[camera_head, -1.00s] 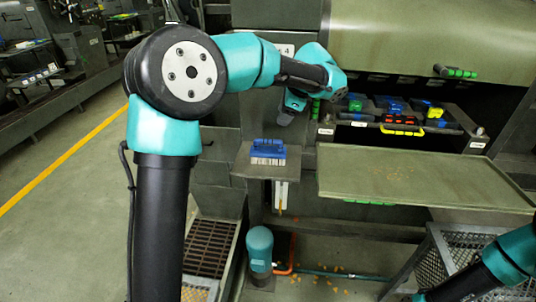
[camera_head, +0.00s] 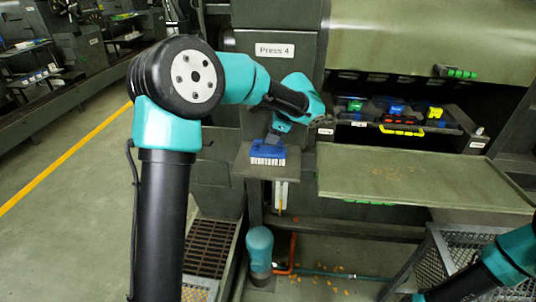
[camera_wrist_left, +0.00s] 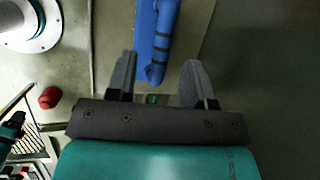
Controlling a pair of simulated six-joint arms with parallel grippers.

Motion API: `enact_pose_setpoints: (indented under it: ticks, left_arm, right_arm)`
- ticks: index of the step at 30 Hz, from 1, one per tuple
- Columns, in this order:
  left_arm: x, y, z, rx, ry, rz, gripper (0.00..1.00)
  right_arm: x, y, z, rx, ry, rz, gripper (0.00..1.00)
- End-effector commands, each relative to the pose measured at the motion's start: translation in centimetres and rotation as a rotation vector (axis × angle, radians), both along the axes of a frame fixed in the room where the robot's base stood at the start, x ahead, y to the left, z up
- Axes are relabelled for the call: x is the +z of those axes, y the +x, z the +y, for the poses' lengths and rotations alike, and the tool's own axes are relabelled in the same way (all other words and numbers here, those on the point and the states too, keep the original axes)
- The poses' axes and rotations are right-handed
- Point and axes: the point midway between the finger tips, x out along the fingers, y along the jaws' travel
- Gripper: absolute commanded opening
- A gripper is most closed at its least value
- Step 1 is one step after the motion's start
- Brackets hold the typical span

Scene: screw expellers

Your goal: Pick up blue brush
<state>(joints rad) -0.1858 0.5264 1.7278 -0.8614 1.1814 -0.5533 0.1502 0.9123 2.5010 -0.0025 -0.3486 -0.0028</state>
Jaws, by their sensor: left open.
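The blue brush (camera_head: 267,153) with pale bristles lies on a small grey shelf (camera_head: 241,168) below the "Press 4" sign. My left gripper (camera_head: 274,138) is just above and behind the brush, partly covering its upper part. In the left wrist view, the open fingers (camera_wrist_left: 157,82) stand apart, and the blue brush (camera_wrist_left: 156,40) reaches down between them, closer to the left finger. I cannot tell whether a finger touches it. My right arm shows at the lower right, but its gripper is not clearly visible.
A tray (camera_head: 420,181) projects to the right of the shelf. Behind it, a recess holds a toolbox (camera_head: 405,118) with coloured items. Below are a teal canister (camera_head: 259,250), a floor grate (camera_head: 210,247) and a wire-mesh stand (camera_head: 465,245).

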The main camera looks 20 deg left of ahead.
Motion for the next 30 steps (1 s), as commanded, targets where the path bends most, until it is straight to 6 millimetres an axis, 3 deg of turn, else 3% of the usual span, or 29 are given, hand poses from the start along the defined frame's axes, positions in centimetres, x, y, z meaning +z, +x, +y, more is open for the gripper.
enact_pose_setpoints:
  ticks: [12,28,30]
  left_arm:
    - [-4.4,0.5,1.9,0.0,0.001,0.002,0.48]
    - [-4.6,0.5,2.0,0.0,0.0,0.0,0.48]
    - [-4.6,0.5,2.0,0.0,0.0,0.0,0.41]
  right_arm:
    - [0.0,0.0,0.0,0.0,0.0,0.0,0.43]
    - [0.0,0.0,0.0,0.0,0.0,0.0,0.43]
    - [0.0,0.0,0.0,0.0,0.0,0.0,0.43]
